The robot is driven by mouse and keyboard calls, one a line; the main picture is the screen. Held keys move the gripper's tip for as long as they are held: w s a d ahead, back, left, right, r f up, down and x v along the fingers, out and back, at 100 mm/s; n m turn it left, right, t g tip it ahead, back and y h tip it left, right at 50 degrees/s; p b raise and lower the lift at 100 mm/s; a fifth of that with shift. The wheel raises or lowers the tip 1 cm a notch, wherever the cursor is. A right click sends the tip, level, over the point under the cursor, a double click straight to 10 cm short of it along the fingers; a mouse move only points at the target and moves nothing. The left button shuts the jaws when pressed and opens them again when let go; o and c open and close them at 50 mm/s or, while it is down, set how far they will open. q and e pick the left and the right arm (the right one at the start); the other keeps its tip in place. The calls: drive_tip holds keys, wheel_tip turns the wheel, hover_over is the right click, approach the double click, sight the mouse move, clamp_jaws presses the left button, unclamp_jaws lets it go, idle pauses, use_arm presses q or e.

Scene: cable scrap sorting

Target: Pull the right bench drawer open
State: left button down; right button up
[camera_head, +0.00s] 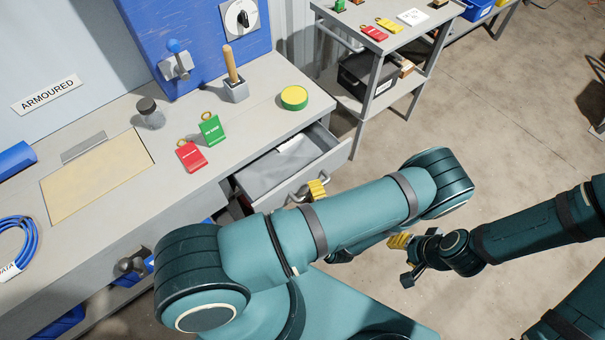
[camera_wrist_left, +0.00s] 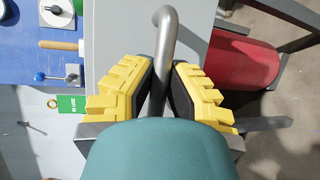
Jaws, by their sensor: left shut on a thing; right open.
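The right bench drawer (camera_head: 292,163) stands partly out of the grey bench, and its grey inside shows with a pale label or paper in it. My left gripper (camera_head: 317,189) is at the drawer front, shut on the bar handle (camera_head: 297,197). In the left wrist view the yellow-padded fingers of the left gripper (camera_wrist_left: 160,92) lie on both sides of the metal handle (camera_wrist_left: 166,40). My left arm hides part of the bench front below the drawer. My right gripper (camera_head: 402,261) is open and empty over the floor, away from the bench.
The bench top (camera_head: 120,110) holds a red tag (camera_head: 191,157), a green tag (camera_head: 211,130), a yellow-green round tin (camera_head: 294,97) and a wooden-handled tool (camera_head: 233,68). A shelf cart (camera_head: 372,45) stands beyond the bench's right end. The floor right of the drawer is clear.

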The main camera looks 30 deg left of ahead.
use_arm(q)
drive_tip(key=s+d, duration=0.2)
drive_tip(key=d, duration=0.4)
drive_tip(key=shift+s+d+b, duration=0.3)
drive_tip(key=shift+s+d, duration=0.05)
drive_tip(key=c, duration=0.9)
unclamp_jaws()
drive_tip(key=shift+c, duration=0.2)
wheel_tip(320, 180, up, 10)
